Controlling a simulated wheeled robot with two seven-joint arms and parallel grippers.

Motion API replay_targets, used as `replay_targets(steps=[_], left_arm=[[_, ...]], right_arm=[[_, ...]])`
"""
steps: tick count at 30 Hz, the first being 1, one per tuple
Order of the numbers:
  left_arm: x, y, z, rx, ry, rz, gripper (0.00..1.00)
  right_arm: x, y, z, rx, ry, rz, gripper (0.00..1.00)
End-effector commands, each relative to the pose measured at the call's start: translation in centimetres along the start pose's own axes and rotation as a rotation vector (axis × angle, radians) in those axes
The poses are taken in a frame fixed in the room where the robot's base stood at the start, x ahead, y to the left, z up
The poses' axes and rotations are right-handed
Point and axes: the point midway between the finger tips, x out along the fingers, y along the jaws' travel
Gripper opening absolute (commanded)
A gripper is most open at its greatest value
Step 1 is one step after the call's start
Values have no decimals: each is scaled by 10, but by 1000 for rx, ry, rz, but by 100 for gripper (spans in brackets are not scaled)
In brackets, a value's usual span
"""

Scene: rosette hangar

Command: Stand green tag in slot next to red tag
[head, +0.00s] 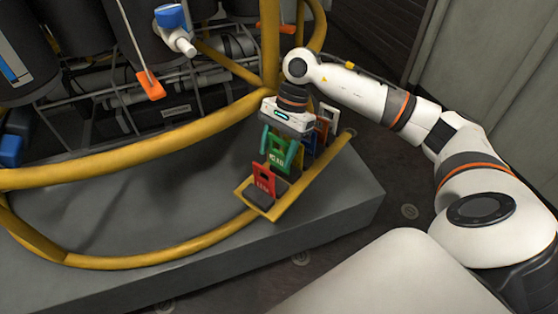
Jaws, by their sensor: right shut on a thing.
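The green tag (279,155) is upright in my right gripper (281,136), which is shut on it from above. The tag is over the yellow-edged tag rack (288,203), just behind the red tag. I cannot tell whether its lower edge is inside a slot. The red tag (264,182) stands upright near the front end of the rack. A blue tag (309,140) and a white tag (328,118) stand farther back, partly hidden by the gripper and the green tag. My left gripper is not in view.
The rack sits on a grey platform (340,207) with clear room at its right and front. Yellow curved pipes (150,141) run close to the rack's left. An orange tag (150,86) hangs from the machinery, and a blue-handled valve (172,18) is at the back.

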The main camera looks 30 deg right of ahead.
Motion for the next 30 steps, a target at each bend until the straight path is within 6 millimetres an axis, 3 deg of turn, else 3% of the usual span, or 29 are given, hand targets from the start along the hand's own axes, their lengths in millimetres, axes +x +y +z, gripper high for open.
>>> replay_targets(steps=[12, 29, 30], left_arm=[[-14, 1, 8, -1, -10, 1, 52], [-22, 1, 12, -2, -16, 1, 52], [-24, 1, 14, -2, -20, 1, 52]], right_arm=[[41, 0, 18, 2, 1, 1, 34], [45, 1, 20, 1, -1, 3, 34], [45, 1, 20, 2, -1, 3, 59]])
